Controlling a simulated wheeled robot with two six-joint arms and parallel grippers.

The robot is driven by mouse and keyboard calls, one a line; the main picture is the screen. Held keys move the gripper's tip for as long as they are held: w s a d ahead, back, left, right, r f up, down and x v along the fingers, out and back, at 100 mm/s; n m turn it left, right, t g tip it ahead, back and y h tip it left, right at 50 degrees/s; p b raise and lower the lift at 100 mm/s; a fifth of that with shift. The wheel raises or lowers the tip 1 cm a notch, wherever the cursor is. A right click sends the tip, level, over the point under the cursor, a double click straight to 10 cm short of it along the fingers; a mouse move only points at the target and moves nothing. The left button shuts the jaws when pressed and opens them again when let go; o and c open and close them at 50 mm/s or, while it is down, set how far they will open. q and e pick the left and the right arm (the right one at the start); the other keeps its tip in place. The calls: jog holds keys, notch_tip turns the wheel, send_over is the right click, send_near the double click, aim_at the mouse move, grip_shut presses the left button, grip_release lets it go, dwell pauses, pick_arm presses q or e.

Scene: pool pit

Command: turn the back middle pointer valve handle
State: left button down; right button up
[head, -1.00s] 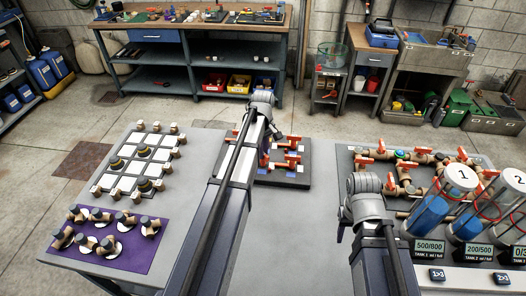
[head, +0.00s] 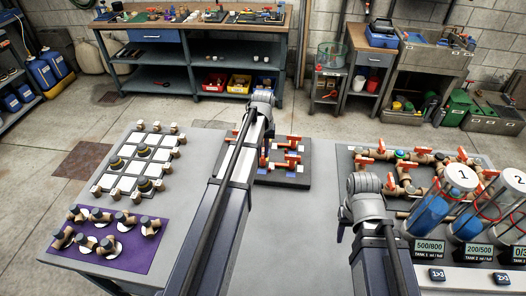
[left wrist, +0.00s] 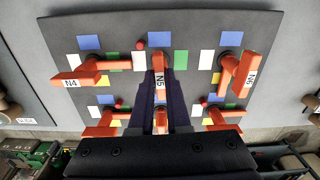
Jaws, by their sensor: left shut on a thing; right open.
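A dark board (head: 296,184) on the bench carries two rows of orange pointer handles. In the left wrist view the handles of the upper row are labelled N4 (left wrist: 76,80), N5 (left wrist: 160,82) and N6 (left wrist: 242,75). My left gripper (left wrist: 160,92) is shut on the N5 handle, the middle one of that row, with a dark finger on each side. This handle points down in that view. N4 points left and N6 slants down. The lower middle handle is partly hidden between the fingers. In the head view my left arm covers part of the board.
Left of the board stand a white tile grid (head: 126,175) and a purple mat (head: 100,250) with pipe fittings. To the right are brown pipes with red valves (head: 412,160) and tanks (head: 428,215). Bare bench (head: 300,235) lies in front of the board.

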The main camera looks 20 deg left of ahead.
aim_at(263, 153)
pick_arm(q)
jog(key=shift+m, duration=0.4)
jog(key=c, duration=0.9)
grip_release()
jog(key=shift+r, duration=0.1)
notch_tip(263, 153, up, 8)
jog(key=p, duration=0.8)
jog(key=shift+f, duration=0.2)
